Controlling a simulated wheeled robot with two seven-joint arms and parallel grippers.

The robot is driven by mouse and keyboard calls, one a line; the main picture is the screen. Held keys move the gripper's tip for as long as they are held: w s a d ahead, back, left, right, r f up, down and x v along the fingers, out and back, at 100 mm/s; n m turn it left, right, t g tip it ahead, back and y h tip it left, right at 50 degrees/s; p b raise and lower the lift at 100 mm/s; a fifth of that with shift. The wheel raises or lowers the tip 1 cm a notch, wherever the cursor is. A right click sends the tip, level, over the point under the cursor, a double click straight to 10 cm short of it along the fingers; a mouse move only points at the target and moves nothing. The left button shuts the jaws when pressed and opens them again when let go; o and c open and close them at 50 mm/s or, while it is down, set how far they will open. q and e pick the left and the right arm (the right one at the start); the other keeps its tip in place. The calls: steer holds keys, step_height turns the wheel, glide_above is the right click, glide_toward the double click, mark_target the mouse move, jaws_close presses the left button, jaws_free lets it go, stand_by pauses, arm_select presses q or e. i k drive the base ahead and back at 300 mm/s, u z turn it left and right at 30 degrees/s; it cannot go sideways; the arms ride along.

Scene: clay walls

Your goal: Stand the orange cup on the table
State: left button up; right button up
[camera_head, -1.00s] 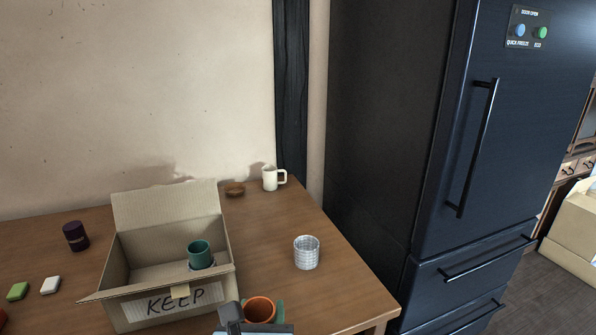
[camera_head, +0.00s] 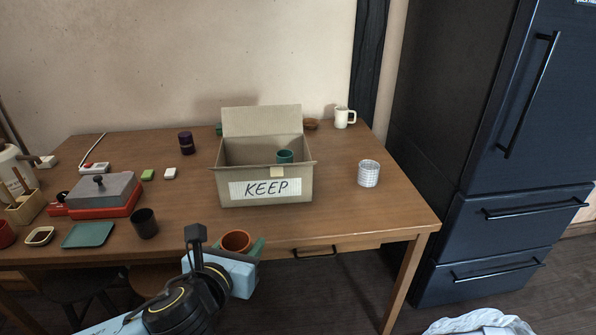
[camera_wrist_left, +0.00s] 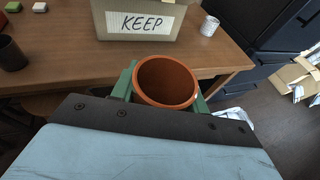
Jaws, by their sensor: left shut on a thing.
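The orange cup (camera_head: 236,241) is upright with its open rim facing up. My left gripper (camera_head: 238,246) is shut on it, with a green finger on each side of the cup. In the left wrist view the cup (camera_wrist_left: 167,82) sits between the fingers (camera_wrist_left: 165,88). It is held at the table's front edge, and I cannot tell its height against the tabletop. The wooden table (camera_head: 335,205) spans the middle of the head view. My right gripper is not in view.
A cardboard box marked KEEP (camera_head: 307,187) holds a teal cup (camera_head: 285,156). A ribbed silver-white cup (camera_head: 369,173) stands right of it, a dark cup (camera_head: 144,223) left. Bare tabletop lies between the box and the front edge. A dark fridge (camera_head: 450,110) stands at right.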

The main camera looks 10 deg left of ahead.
mark_target(333, 187)
steer(key=z, duration=0.7)
steer(key=i, duration=1.15)
steer(key=u, duration=0.35)
